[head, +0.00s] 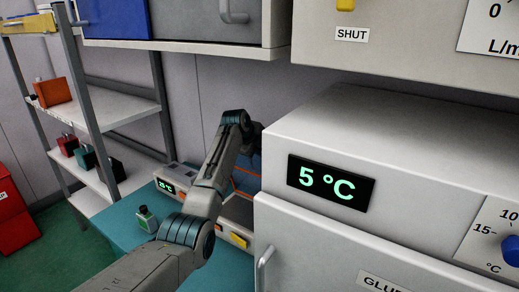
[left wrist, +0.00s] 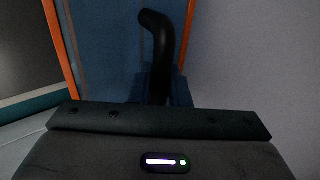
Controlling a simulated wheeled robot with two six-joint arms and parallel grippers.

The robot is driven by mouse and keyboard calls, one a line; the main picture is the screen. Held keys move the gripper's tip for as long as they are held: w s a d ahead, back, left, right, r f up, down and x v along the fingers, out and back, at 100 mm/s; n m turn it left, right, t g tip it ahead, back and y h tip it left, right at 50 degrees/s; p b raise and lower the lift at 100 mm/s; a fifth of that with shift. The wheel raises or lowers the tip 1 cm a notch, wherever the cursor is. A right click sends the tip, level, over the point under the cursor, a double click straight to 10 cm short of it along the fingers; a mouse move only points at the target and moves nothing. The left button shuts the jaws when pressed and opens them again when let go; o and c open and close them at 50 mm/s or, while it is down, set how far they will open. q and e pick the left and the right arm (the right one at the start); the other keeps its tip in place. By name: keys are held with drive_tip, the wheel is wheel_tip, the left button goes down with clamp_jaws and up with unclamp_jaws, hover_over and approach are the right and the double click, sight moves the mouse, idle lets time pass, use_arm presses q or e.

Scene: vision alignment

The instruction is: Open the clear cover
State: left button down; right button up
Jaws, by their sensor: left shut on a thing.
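The clear cover (head: 247,163) shows in the head view as a bluish see-through panel with orange edges, on a low bench device (head: 232,212), partly hidden behind my left arm. My left gripper (head: 254,133) is at the cover's far upper side, dark and partly hidden by the arm and the white cabinet. In the left wrist view the cover (left wrist: 108,50) fills the upper middle between two orange edges. A black curved piece (left wrist: 158,45) stands in front of it, at my gripper. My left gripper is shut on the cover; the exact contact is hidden. My right gripper is not in view.
A white cabinet (head: 330,135) reading 5 °C stands close on the right. A small green bottle (head: 146,218) stands on the teal bench (head: 117,226). A wall cabinet (head: 185,50) overhangs the bench.

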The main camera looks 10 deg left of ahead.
use_arm(q)
drive_tip(key=shift+f, duration=0.1)
drive_tip(key=c, duration=1.4)
unclamp_jaws()
drive_tip(key=shift+s, duration=0.1)
drive_tip(key=shift+s+a+r+b, duration=0.2)
drive_tip(key=shift+r+b, duration=0.1)
drive_tip(key=shift+r, duration=0.1)
drive_tip(key=b+v, duration=0.3)
drive_tip(key=v, duration=0.7)
drive_tip(key=shift+b, duration=0.3)
